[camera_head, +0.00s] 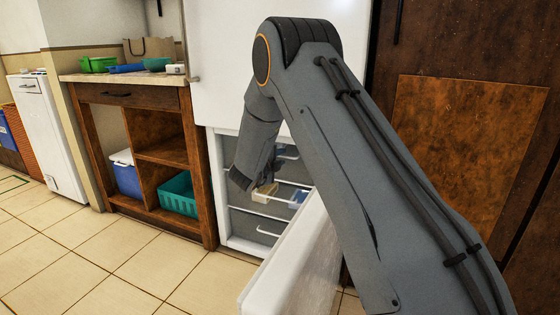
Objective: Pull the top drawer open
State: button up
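A white fridge-freezer (270,90) stands in the middle of the view with its lower compartment open. Inside are stacked drawers or shelves with pale front rims. The upper one (290,152) is largely covered by my arm, and a lower drawer (257,229) shows below. The wooden cabinet on the left also has a top drawer (116,94) with a dark handle, which looks shut. My gripper (256,176) points down in front of the open compartment. My arm hides part of it, so its finger gap and any contact are unclear.
The open white lower door (293,262) juts forward beside my arm. A beige box (265,194) and a blue container (298,198) sit inside the compartment. The wooden cabinet (209,185) holds bins and stands close on the left. Tiled floor at front left is clear.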

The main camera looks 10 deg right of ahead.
jog(key=shift+w+d, duration=0.1)
grip_shut()
dwell(1.4)
